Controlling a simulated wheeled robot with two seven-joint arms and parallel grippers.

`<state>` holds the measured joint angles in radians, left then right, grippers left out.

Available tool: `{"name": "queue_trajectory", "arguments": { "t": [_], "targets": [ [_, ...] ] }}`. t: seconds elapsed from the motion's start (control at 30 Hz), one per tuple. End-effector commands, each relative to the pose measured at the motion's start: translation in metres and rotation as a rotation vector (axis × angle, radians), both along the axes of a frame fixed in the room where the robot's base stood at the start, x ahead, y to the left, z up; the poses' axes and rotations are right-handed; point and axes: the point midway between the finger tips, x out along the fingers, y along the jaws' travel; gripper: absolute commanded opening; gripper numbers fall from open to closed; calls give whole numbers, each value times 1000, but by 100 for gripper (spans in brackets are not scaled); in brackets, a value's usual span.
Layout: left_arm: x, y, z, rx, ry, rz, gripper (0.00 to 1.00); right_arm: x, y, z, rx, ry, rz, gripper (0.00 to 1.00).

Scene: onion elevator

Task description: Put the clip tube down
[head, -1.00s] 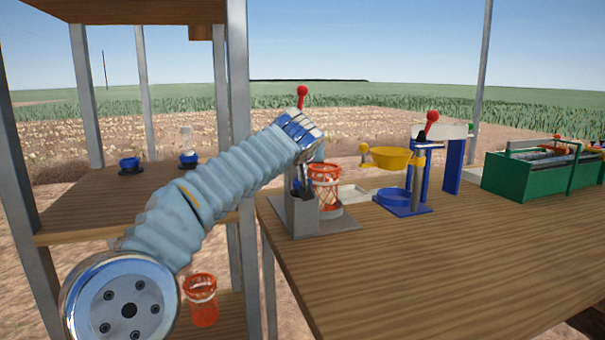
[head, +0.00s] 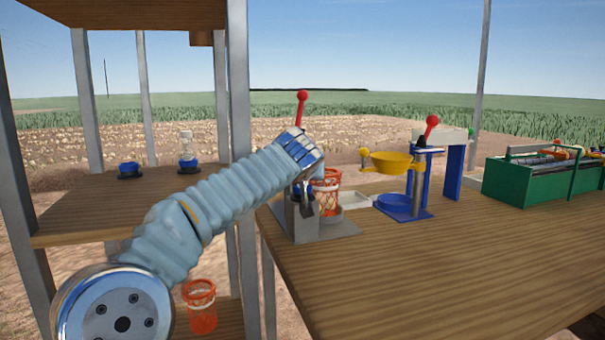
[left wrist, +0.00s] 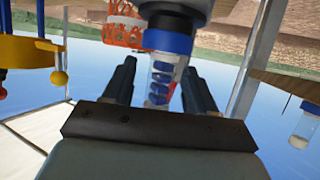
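The clip tube (left wrist: 160,80), clear with blue clips inside, stands between the two fingers of my left gripper (left wrist: 160,68) in the left wrist view, which is upside down. A blue ring (left wrist: 168,43) and a grey body (left wrist: 175,8) adjoin its far end. A gap shows between the left finger and the tube, so the gripper looks open around it; the right finger's contact is unclear. In the head view the gripper is at the grey stand with a red lever (head: 302,96), and my arm hides most of the tube. My right gripper is out of view.
An orange basket (head: 327,190) sits beside the stand. A yellow bowl (head: 391,162) on a blue stand and a green crate (head: 520,182) are further right. The left shelf (head: 90,212) holds another clear tube (head: 187,142) and a blue base (head: 130,170). The table front is bare.

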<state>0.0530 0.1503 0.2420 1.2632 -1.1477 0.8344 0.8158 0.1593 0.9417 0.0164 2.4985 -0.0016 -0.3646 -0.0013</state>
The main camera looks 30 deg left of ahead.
Motion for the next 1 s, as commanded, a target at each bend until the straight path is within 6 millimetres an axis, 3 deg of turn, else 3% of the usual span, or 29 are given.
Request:
{"name": "queue_trajectory", "arguments": {
  "t": [0.27,0.7,1.0],
  "targets": [
    [-2,-1,11,0,-1,0,57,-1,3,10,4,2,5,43],
    [-82,-42,44,1,-3,-2,57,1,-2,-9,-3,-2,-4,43],
    [-99,-51,52,0,0,0,57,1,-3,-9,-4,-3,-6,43]
  ]
}}
